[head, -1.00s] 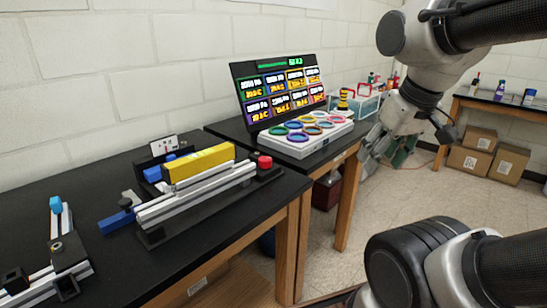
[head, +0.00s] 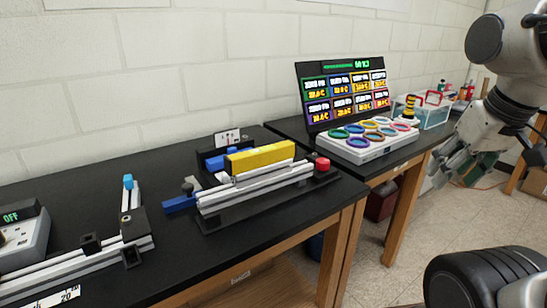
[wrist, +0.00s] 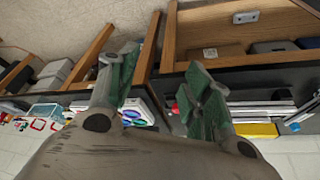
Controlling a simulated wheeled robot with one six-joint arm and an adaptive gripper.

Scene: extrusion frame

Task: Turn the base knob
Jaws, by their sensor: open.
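The extrusion frame (head: 255,196) is a silver rail assembly with a yellow block (head: 262,157) on top, standing on the black table. A red knob (head: 322,164) is at its right end. A small black knob (head: 188,188) stands by a blue bar (head: 180,204) at its left end. I cannot tell which one is the base knob. My gripper (head: 452,170) hangs open and empty at the right, beyond the table edge and apart from the frame. In the wrist view my gripper (wrist: 160,78) shows its two green-grey fingers spread, with the yellow block (wrist: 257,130) upside down beyond them.
A second rail (head: 80,262) with a blue-tipped post (head: 128,182) and a box reading OFF (head: 22,238) are at the left. A display screen (head: 345,92) and a white tray of coloured rings (head: 368,143) stand on the farther table. Floor is clear before the tables.

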